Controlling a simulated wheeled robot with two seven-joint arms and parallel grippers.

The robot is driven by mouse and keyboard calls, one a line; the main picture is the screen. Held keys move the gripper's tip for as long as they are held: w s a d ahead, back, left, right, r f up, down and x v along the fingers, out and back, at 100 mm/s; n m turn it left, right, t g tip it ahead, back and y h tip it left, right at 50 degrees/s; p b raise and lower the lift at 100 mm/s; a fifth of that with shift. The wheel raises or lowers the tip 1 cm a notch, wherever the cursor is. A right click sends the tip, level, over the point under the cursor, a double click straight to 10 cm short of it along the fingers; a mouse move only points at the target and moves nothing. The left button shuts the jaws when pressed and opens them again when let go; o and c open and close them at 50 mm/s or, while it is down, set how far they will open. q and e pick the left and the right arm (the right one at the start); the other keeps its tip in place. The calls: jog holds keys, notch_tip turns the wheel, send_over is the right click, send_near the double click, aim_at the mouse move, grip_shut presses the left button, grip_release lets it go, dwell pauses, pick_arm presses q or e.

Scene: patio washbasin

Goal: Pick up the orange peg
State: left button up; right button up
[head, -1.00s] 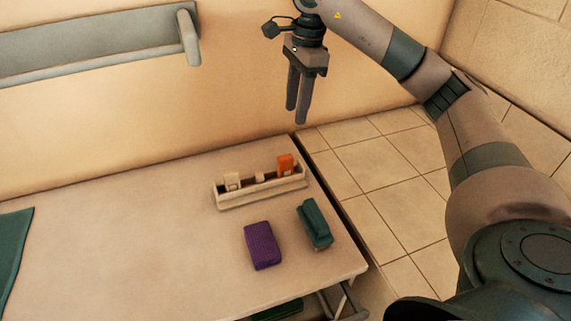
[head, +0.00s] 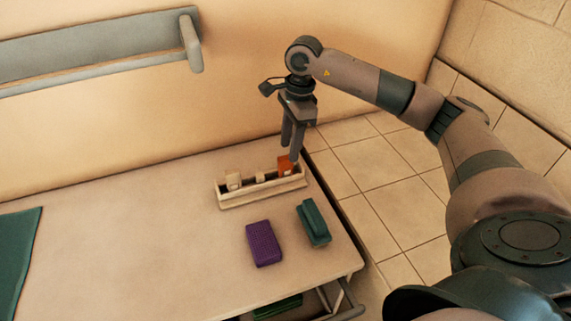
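The orange peg (head: 284,165) stands at the right end of a pale, open-topped wooden holder (head: 262,193) at the back right of the table. Two pale pieces (head: 233,181) also stand in the holder, at its left and middle. My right gripper (head: 291,155) points down with its fingertips at the top of the peg, overlapping it in the picture. The fingers look slightly apart; I cannot tell whether they touch or straddle the peg. My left gripper is out of view.
A purple block (head: 263,244) and a dark green block (head: 314,222) lie in front of the holder. A green cloth (head: 17,255) lies at the table's left. A grey rail (head: 110,45) is on the wall. The middle-left of the table (head: 130,235) is clear.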

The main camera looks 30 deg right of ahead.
aim_at(286, 157)
jog(key=shift+a+f+p, duration=0.3)
jog(key=shift+f+p, duration=0.35)
jog(key=shift+p, duration=0.1)
jog(key=f, duration=0.1)
jog(key=f+p, duration=0.1)
jog(key=f, duration=0.1)
jog(key=shift+w+a, duration=0.2)
jog(key=shift+a, duration=0.1)
jog(key=shift+f, duration=0.4)
jog(key=shift+c, duration=0.3)
grip_shut()
